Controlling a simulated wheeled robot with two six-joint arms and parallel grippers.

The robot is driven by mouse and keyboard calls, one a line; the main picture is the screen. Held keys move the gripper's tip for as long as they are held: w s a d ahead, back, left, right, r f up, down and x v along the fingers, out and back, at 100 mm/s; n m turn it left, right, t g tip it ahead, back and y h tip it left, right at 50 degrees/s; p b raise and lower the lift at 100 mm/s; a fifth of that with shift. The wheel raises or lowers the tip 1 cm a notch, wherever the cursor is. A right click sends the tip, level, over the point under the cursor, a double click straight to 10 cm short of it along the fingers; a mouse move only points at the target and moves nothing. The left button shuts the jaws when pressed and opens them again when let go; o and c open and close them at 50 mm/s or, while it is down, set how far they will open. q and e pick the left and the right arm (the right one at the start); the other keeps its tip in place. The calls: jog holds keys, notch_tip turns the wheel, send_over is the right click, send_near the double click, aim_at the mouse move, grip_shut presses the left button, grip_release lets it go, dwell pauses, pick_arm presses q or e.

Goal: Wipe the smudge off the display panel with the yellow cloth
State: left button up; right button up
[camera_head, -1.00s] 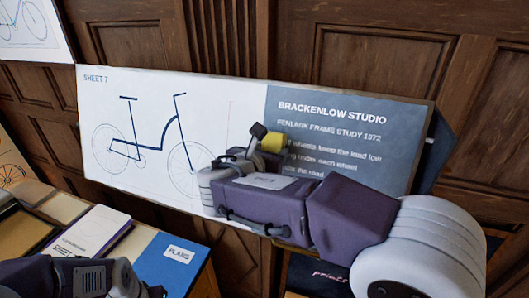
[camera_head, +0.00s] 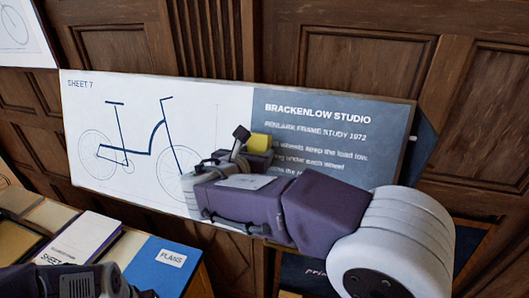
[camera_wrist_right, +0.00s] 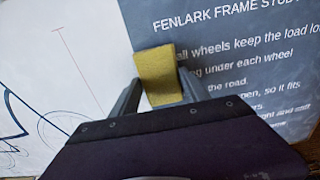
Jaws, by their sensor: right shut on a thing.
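The display panel (camera_head: 235,98) is a long board. Its left part is white with a blue bicycle drawing, and its right part is slate grey with white text. My right gripper (camera_wrist_right: 158,90) is shut on the yellow cloth (camera_wrist_right: 157,70), a small block-like pad between its fingers. The cloth also shows in the head view (camera_head: 260,143), in front of the grey part near its left edge. I cannot tell whether it touches the panel. I cannot make out a smudge; my right arm covers part of the panel's lower middle. My left gripper's fingers are not seen.
A table at lower left holds a blue "PLANS" folder (camera_head: 165,262) and a white pad (camera_head: 82,238). Part of another drawing board (camera_head: 22,35) shows at upper left. Wood-panelled wall (camera_head: 360,60) stands behind. A dark item with lettering (camera_head: 300,270) lies below the panel.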

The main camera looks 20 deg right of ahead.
jog(key=shift+w+a, duration=0.15)
jog(key=shift+a, duration=0.1)
jog(key=shift+s+a+r, duration=0.1)
jog(key=shift+s+r, duration=0.05)
jog(key=shift+s, duration=0.1)
jog(key=p+v, duration=0.2)
jog(key=v, duration=0.3)
jog(key=shift+s+a, duration=0.1)
jog(key=shift+s, duration=0.05)
